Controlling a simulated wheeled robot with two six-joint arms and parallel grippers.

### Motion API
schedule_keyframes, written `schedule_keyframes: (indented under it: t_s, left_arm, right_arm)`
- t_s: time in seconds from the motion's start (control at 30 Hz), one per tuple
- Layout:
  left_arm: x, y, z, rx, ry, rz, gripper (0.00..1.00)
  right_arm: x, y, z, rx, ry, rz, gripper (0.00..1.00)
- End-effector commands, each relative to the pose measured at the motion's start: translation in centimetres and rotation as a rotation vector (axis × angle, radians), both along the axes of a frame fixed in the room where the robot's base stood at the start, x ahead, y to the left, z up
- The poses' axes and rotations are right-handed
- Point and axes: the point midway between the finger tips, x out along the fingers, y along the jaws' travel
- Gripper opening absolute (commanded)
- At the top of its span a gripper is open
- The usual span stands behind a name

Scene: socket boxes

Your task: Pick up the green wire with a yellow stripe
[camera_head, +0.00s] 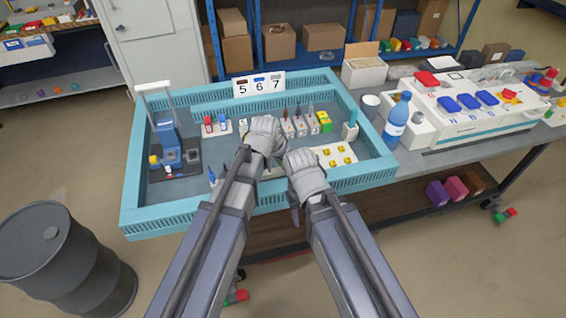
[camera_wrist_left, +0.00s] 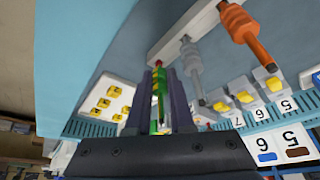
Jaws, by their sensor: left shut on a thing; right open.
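The green wire with a yellow stripe (camera_wrist_left: 157,98) is in the left wrist view, standing between the two dark fingers of my left gripper (camera_wrist_left: 159,92), which is shut on it. A small red tip shows at its upper end. In the head view, my left gripper (camera_head: 266,138) is over the middle of the blue-walled tray, and I cannot make out the wire there. My right gripper (camera_head: 306,174) is just right of it, near the tray's front wall. It is open, and its fingertips are mostly hidden.
The blue tray (camera_head: 168,222) holds a white plate with yellow pieces (camera_head: 335,152), several small sockets (camera_head: 300,128) and a blue device (camera_head: 168,135). In the left wrist view, an orange piece (camera_wrist_left: 245,30) and a grey one (camera_wrist_left: 191,60) stand near the wire. A blue bottle (camera_head: 397,118) stands right of the tray.

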Motion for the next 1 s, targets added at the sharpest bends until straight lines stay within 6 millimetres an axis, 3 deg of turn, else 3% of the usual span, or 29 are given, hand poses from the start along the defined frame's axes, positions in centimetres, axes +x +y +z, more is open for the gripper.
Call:
schedule_keyframes:
  t_s: [0.37, 0.57, 1.0]
  left_arm:
    - [0.0, 0.0, 0.1, 0.0, 0.0, 0.0, 0.0]
    - [0.0, 0.0, 1.1, 0.0, 0.0, 0.0, 0.0]
    - [0.0, 0.0, 7.3, 0.0, 0.0, 0.0, 0.0]
  right_arm:
    - [0.0, 0.0, 0.1, 0.0, 0.0, 0.0, 0.5]
    - [0.0, 0.0, 1.1, 0.0, 0.0, 0.0, 0.5]
    - [0.0, 0.0, 7.3, 0.0, 0.0, 0.0, 0.5]
